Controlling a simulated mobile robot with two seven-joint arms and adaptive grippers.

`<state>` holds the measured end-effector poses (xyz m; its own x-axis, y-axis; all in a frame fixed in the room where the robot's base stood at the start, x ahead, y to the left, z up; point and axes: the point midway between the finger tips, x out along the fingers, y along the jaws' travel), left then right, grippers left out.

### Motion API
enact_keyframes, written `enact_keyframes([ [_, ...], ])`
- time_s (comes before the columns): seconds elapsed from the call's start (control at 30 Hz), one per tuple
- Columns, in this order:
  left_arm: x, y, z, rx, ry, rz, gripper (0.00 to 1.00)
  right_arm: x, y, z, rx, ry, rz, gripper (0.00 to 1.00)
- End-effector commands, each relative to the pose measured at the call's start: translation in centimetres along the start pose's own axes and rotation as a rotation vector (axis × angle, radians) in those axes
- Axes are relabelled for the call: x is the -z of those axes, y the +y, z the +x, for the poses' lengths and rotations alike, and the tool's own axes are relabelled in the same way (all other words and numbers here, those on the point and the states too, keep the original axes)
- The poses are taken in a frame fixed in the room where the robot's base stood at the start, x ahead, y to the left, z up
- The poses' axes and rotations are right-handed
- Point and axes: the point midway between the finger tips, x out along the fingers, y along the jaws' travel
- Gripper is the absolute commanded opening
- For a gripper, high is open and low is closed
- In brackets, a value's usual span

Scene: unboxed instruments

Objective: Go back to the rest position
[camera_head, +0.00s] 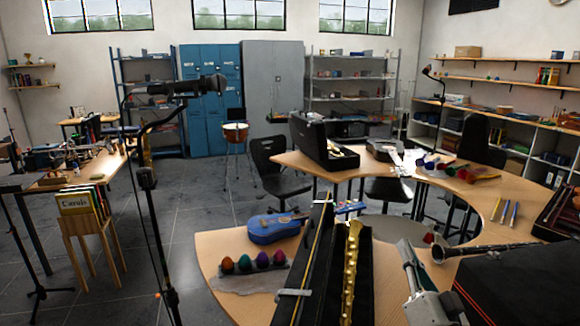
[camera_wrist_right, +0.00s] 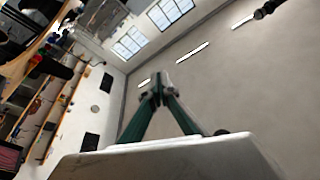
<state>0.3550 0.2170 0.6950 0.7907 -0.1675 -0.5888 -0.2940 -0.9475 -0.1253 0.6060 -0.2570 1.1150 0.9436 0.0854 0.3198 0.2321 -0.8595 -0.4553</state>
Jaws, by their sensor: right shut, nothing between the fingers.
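My right arm comes in at the bottom right of the head view. My right gripper (camera_head: 406,248) points up and away at its upper end, above the curved desk (camera_head: 225,277). In the right wrist view its two dark green fingers meet at the tips (camera_wrist_right: 158,90); it is shut and empty. That view looks up at the ceiling and windows. My left gripper is not in the head view.
An open black case with a gold instrument (camera_head: 350,268) lies left of the right arm. A clarinet (camera_head: 478,251) and a black case (camera_head: 530,285) are at right. A blue ukulele (camera_head: 275,228) and several egg shakers (camera_head: 245,263) lie left. A microphone stand (camera_head: 147,180) rises further left.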

Motion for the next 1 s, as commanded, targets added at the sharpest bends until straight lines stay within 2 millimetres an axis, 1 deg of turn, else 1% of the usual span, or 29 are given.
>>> enact_keyframes([
  [0.03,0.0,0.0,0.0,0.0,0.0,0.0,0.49,-2.5,0.4,-1.6,-0.016,-0.102,-0.097,0.0],
  [0.07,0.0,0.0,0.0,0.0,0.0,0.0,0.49,-3.9,0.7,-2.6,-0.025,-0.162,-0.155,0.0],
  [0.1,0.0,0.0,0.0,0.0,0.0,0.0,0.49,-5.7,1.2,-4.0,-0.038,-0.242,-0.233,0.0],
  [0.17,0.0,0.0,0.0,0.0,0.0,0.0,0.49,-8.1,2.2,-6.4,-0.058,-0.363,-0.351,0.0],
  [0.2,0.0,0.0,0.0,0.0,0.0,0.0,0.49,-9.6,3.0,-8.2,-0.072,-0.443,-0.428,0.0],
  [0.27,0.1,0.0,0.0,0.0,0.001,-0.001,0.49,-11.4,4.5,-11.0,-0.095,-0.563,-0.543,0.0],
  [0.3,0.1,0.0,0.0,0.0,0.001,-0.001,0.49,-12.3,5.5,-13.1,-0.11,-0.643,-0.618,0.0],
  [0.37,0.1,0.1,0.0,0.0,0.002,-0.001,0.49,-13.3,7.0,-16.0,-0.132,-0.754,-0.723,0.0],
  [0.4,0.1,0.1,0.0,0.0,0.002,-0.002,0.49,-13.6,7.9,-17.8,-0.146,-0.819,-0.783,0.0],
  [0.5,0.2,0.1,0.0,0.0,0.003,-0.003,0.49,-13.9,9.8,-21.6,-0.176,-0.952,-0.904,0.0],
  [0.6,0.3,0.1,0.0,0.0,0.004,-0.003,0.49,-13.6,11.3,-24.6,-0.2,-1.054,-0.996,0.0],
  [0.8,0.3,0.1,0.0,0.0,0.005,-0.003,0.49,-12.4,13.4,-29.3,-0.24,-1.216,-1.137,0.0],
  [1.0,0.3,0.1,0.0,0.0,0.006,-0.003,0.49,-10.7,14.8,-33.0,-0.275,-1.345,-1.244,0.0],
])
